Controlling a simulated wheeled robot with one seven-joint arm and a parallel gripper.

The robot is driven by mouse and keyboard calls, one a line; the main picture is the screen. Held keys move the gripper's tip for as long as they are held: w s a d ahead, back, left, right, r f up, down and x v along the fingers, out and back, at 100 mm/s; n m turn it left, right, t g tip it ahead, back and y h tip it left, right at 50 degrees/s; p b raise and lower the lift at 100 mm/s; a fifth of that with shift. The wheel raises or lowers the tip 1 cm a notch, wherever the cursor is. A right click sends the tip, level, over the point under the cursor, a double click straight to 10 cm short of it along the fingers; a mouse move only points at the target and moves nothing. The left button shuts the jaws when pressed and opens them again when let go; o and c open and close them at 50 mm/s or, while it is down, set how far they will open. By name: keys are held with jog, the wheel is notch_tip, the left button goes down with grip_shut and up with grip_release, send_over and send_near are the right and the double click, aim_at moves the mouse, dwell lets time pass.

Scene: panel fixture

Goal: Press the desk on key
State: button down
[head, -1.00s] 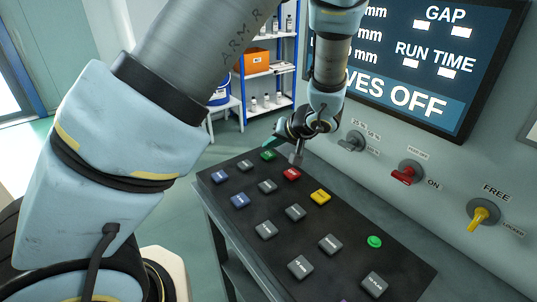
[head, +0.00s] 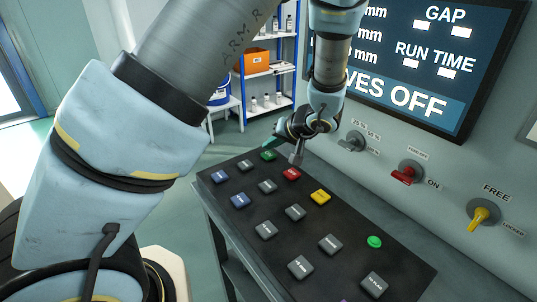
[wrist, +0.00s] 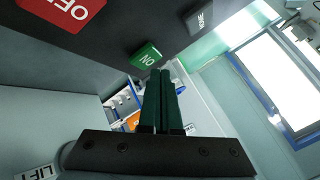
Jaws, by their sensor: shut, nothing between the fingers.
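The green key (head: 268,155) sits at the far edge of the dark key desk (head: 335,268). In the wrist view the green key (wrist: 147,56) reads ON, and it lies just left of and beyond my fingertips. My gripper (head: 296,159) is shut and empty, above the desk's far edge, between the green key and the red key (head: 292,174). In the wrist view my gripper (wrist: 164,74) has its two dark green fingers together. I cannot tell the exact gap between fingertips and key; no contact shows.
The red OFF key (wrist: 62,10) and a grey HOME key (wrist: 200,18) flank the green one. Grey, blue and yellow keys (head: 320,197) cover the desk. A wall panel with a red switch (head: 404,174) and a screen (head: 415,60) stands behind.

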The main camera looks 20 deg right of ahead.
aim_at(270, 156)
jog(key=shift+f+b, duration=0.85)
jog(key=shift+b, duration=0.8)
dwell(0.7)
dwell(0.3)
jog(key=shift+r, duration=0.9)
jog(key=shift+r+p, duration=1.2)
jog(key=shift+r, duration=1.3)
